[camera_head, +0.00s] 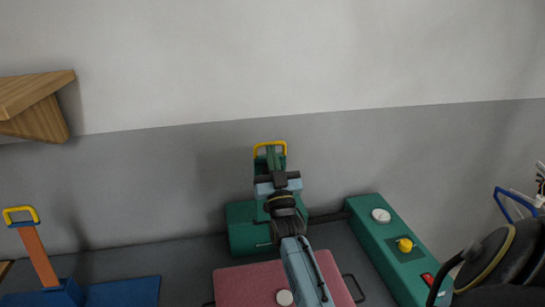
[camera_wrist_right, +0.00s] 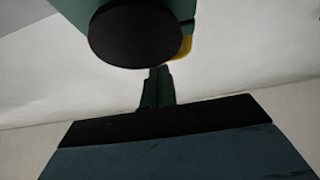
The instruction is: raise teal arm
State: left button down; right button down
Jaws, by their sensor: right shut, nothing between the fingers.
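The teal arm (camera_head: 281,161) stands raised at the back of the teal press, with a yellow loop handle (camera_head: 258,150) at its top. My right gripper (camera_head: 271,153) is in front of it, partly covering it. In the right wrist view, its dark green fingers (camera_wrist_right: 158,72) are together and empty. A teal part with a round black end (camera_wrist_right: 137,33) hangs close above the fingertips, with a bit of yellow handle (camera_wrist_right: 186,47) behind it. I cannot tell whether the fingers touch it. My left gripper is not in view.
The press has a pink pad (camera_head: 240,283) below my right arm. A teal control box (camera_head: 375,225) with a white dial, yellow knob (camera_head: 404,245) and red switch is at right. An orange arm (camera_head: 38,257) on a blue base is at left. A wooden shelf (camera_head: 35,95) juts from the wall.

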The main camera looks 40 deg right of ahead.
jog(key=shift+w+d+b, duration=0.2)
jog(key=shift+w+b, duration=0.15)
jog(key=w, duration=0.1)
jog(key=w+d, duration=0.1)
jog(key=b, duration=0.1)
jog(key=shift+w+d+r, duration=0.2)
jog(key=shift+w+d, duration=0.05)
jog(key=shift+w, duration=0.15)
jog(key=r+g+p, duration=0.1)
jog(key=p, duration=0.3)
jog(key=shift+a+r+y, duration=0.15)
jog(key=shift+r+y, duration=0.15)
jog(key=shift+r, duration=0.1)
jog(key=shift+s+a+f, duration=0.1)
jog(key=shift+s+a, duration=0.1)
jog(key=shift+s, duration=0.3)
jog(key=shift+s+a+f, duration=0.1)
jog(key=shift+s+a, duration=0.05)
jog(key=shift+s, duration=0.3)
jog(key=b+v, duration=0.2)
jog(key=v, duration=0.7)
jog(key=shift+s+r, duration=0.2)
jog(key=shift+r, duration=0.25)
